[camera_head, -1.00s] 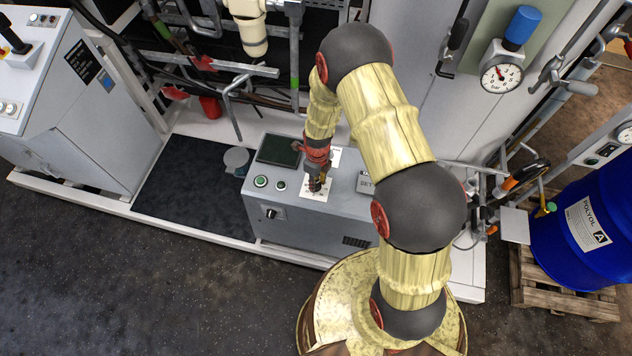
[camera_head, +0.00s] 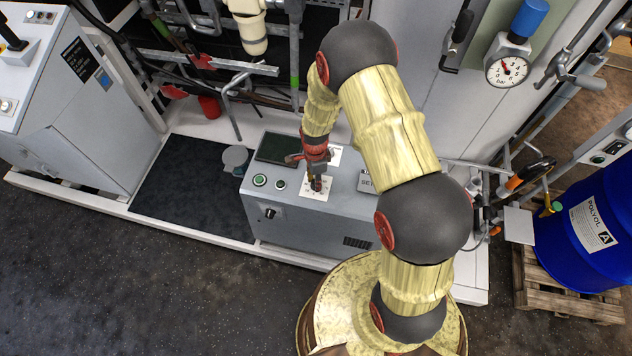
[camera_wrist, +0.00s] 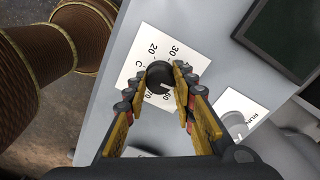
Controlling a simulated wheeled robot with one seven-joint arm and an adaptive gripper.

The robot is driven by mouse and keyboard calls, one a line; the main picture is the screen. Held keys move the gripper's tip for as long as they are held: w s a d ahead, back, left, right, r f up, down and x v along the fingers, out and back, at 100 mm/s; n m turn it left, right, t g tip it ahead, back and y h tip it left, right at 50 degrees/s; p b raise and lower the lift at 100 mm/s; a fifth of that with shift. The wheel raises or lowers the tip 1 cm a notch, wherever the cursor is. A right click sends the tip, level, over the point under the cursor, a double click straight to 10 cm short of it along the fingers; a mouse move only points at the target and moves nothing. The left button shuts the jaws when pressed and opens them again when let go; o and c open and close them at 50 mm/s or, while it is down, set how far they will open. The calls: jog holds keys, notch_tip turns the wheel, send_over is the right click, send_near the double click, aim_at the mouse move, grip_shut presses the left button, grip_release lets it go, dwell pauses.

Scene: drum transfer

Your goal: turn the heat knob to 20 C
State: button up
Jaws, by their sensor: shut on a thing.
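The heat knob (camera_wrist: 158,74) is a round black knob on a white dial card (camera_wrist: 140,62) marked in °C, with 20, 30, 60 and 70 readable in the wrist view. A pale mark on the knob faces the 60 side, as far as I can tell; part of the scale is hidden by my fingers. My gripper (camera_wrist: 161,80) is shut on the knob, one yellow-and-black finger on each side. In the head view my gripper (camera_head: 317,184) reaches down to the white card (camera_head: 318,195) on the grey cabinet top and hides most of the knob.
The grey cabinet (camera_head: 300,228) also carries a dark screen (camera_head: 276,148), two buttons (camera_head: 260,180) and a front switch (camera_head: 270,213). A second knob (camera_wrist: 236,124) on a card marked RUN sits close to my right finger. A blue drum (camera_head: 592,235) stands right.

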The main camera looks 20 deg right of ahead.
jog(key=n+b, duration=0.1)
jog(key=n, duration=0.2)
jog(key=shift+n, duration=0.3)
jog(key=n+b, duration=0.1)
jog(key=n, duration=0.2)
jog(key=shift+n, duration=0.3)
jog(key=n, duration=0.3)
jog(key=shift+n, duration=0.4)
jog(key=n, duration=0.3)
jog(key=shift+n+b, duration=0.3)
jog(key=shift+b, duration=0.1)
jog(key=n, duration=0.5)
jog(key=shift+r, duration=0.1)
jog(key=n, duration=0.6)
jog(key=shift+t+p, duration=0.3)
jog(key=shift+p, duration=0.05)
jog(key=shift+n, duration=0.3)
jog(key=o, duration=1.1)
